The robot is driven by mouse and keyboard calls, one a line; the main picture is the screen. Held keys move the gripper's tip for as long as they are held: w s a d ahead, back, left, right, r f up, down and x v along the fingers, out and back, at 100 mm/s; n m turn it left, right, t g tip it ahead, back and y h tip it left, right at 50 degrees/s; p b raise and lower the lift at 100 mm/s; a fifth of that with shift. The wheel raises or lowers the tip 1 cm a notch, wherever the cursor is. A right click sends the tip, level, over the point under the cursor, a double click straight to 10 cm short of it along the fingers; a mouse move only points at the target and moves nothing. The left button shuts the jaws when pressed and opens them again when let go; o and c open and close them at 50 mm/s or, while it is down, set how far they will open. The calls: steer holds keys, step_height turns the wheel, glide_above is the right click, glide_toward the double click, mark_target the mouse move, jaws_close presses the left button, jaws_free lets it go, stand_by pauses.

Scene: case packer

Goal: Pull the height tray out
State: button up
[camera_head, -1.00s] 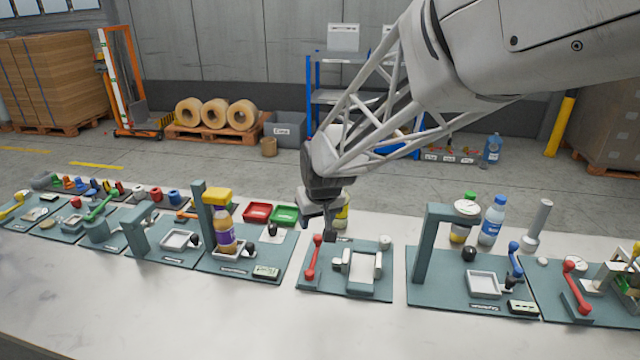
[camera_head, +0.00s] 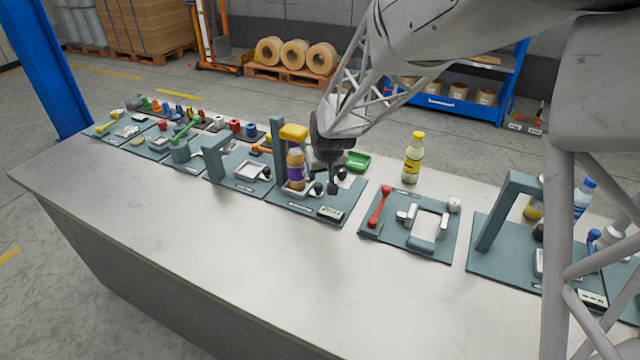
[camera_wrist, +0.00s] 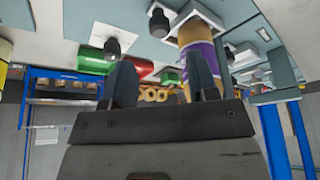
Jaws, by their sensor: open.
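My gripper (camera_head: 333,186) is just right of this knob, over the same teal plate, open and empty. In the wrist view, the open fingers (camera_wrist: 163,82) point toward the bottle (camera_wrist: 200,45) and two black knobs, one near the tray (camera_wrist: 158,22) and one farther left (camera_wrist: 112,47).
A similar pale tray with a knob (camera_head: 250,170) is at the station to the left. To the right are a red-lever station (camera_head: 380,206) and a yellow-capped bottle (camera_head: 413,158). A green bin (camera_head: 358,162) lies behind my gripper. The table's front is clear.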

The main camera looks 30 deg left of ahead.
mark_target(319, 185)
steer(key=shift+f, duration=0.15)
steer(key=shift+x, duration=3.75)
steer(key=shift+w, duration=0.1)
jaws_close()
